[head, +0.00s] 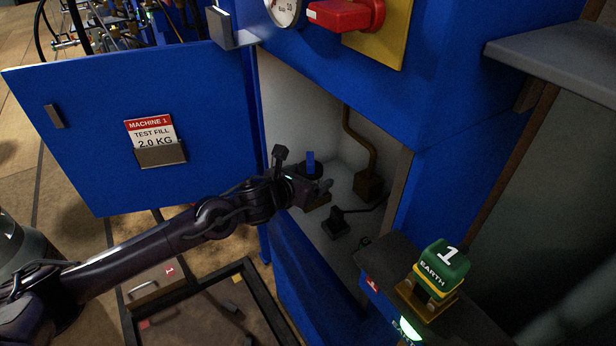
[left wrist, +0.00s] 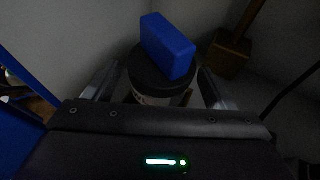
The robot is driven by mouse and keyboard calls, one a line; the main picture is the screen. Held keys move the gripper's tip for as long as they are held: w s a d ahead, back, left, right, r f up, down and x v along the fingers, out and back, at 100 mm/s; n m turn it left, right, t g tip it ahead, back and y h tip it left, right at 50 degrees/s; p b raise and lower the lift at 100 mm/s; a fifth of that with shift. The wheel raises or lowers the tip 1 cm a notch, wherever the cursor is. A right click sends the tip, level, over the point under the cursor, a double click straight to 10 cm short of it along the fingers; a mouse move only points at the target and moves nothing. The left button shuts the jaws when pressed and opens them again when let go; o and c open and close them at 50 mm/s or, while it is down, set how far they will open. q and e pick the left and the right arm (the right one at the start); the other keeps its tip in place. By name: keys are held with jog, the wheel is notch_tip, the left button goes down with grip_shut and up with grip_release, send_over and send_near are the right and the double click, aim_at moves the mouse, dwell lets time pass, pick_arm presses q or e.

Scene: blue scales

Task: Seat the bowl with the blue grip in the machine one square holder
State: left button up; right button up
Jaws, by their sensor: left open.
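The bowl's upright blue grip (head: 311,161) shows inside the open blue cabinet of machine one, with the dark bowl top (head: 308,172) below it. My left gripper (head: 322,187) reaches in through the doorway and partly hides the bowl. In the left wrist view the blue grip (left wrist: 168,46) stands on the round dark lid of the bowl (left wrist: 146,78). The open fingers of my left gripper (left wrist: 158,86) stand on either side of the bowl. I cannot tell whether they touch it. The square holder cannot be made out clearly. My right gripper is out of view.
The cabinet door (head: 80,120) hangs open at the left with a test fill card (head: 150,135). Inside are a brown block with a pipe (head: 368,187) and a dark plug with a cable (head: 336,224). A green block marked 1 (head: 445,262) stands on the ledge at the right.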

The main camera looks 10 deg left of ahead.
pick_arm(q)
jog(key=shift+f, duration=0.1)
jog(key=v, duration=0.7)
jog(key=shift+s+r, duration=0.2)
jog(key=shift+s, duration=0.15)
jog(key=shift+a, duration=0.15)
